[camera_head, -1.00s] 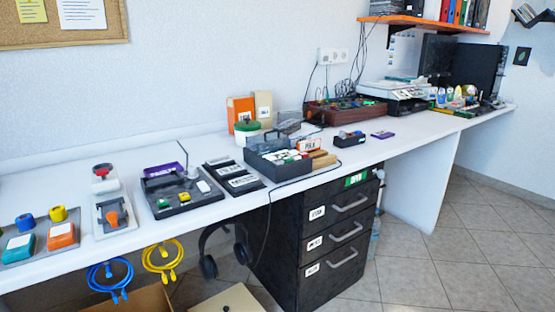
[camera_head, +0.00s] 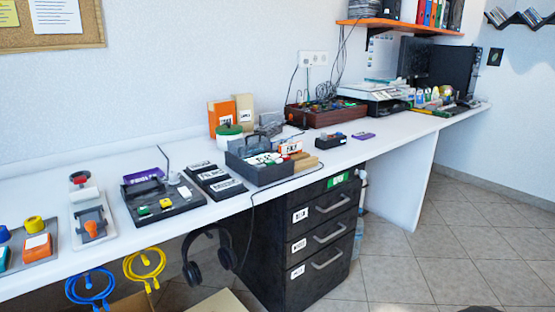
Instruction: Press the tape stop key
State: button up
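I cannot make out which key is the tape stop key; the labels are too small to read. A black panel with several white-labelled keys (camera_head: 215,181) lies on the desk left of centre. A dark grey panel with green and yellow buttons (camera_head: 160,203) lies to its left. A small dark box with red and blue parts on top (camera_head: 331,140) sits farther right on the desk. My gripper does not show clearly. A small dark shape pokes in at the bottom edge on the right, too little of it to identify.
A long white desk (camera_head: 400,139) runs along the wall. A black drawer cabinet (camera_head: 275,247) stands under it. Headphones (camera_head: 209,256) and blue (camera_head: 91,287) and yellow cables (camera_head: 144,265) hang at the front edge. A dark grey tray (camera_head: 262,172) holds labelled items. The tiled floor at right is clear.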

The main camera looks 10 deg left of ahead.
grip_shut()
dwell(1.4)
